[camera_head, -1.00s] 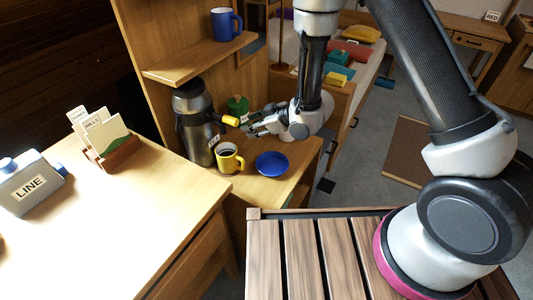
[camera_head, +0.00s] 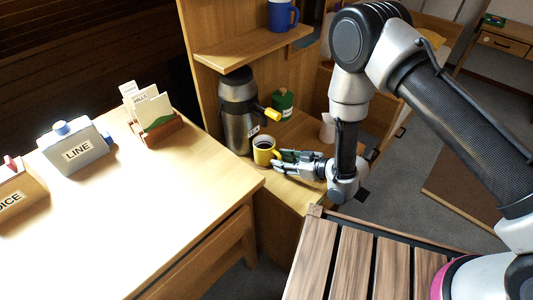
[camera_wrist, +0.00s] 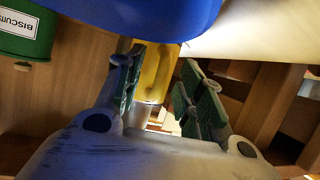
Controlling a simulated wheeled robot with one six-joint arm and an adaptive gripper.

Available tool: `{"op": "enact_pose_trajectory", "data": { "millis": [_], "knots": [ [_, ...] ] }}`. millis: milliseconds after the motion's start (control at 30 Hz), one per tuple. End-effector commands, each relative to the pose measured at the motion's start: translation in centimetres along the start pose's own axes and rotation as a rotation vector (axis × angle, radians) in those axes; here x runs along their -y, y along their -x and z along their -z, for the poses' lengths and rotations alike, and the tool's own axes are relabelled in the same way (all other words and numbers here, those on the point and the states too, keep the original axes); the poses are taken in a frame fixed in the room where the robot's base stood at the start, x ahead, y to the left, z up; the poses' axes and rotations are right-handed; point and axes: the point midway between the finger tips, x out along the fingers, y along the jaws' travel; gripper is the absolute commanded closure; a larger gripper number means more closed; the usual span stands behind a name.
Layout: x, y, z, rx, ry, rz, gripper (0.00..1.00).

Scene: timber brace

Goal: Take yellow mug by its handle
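In the wrist view the yellow mug (camera_wrist: 152,76) shows beyond and between the green-padded fingers of my gripper (camera_wrist: 163,76). The fingers are apart. The handle appears to lie near the gap between them; I cannot tell whether either finger touches it.
A blue dish (camera_wrist: 140,12) fills the wrist view's top, close to the fingers. The steel flask (camera_head: 238,115) stands behind the mug. The green biscuit tin (camera_head: 283,104) is farther back. A blue mug (camera_head: 282,16) sits on the upper shelf (camera_head: 250,45). The pale table (camera_head: 150,200) is left.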

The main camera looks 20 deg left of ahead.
Motion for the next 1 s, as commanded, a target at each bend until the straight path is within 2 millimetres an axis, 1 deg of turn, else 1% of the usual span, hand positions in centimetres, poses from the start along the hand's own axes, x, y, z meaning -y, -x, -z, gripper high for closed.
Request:
{"op": "enact_pose_trajectory", "data": {
  "millis": [100, 267, 400, 467, 500, 867, 1000],
  "knots": [
    [0.03, -0.49, 0.0, 0.0, -0.001, 0.0, 0.62],
    [0.01, -0.47, 0.0, 0.0, -0.001, 0.0, 0.62],
    [0.01, -0.45, 0.0, 0.001, -0.001, 0.0, 0.88],
    [0.01, -0.44, 0.0, 0.001, -0.001, 0.0, 0.98],
    [0.01, -0.44, -0.01, 0.001, -0.001, 0.0, 1.0],
    [-0.04, -0.45, 0.1, -0.001, 0.0, 0.0, 1.0],
    [-0.29, -0.57, 0.49, -0.002, 0.0, -0.001, 1.0]
  ]
}}
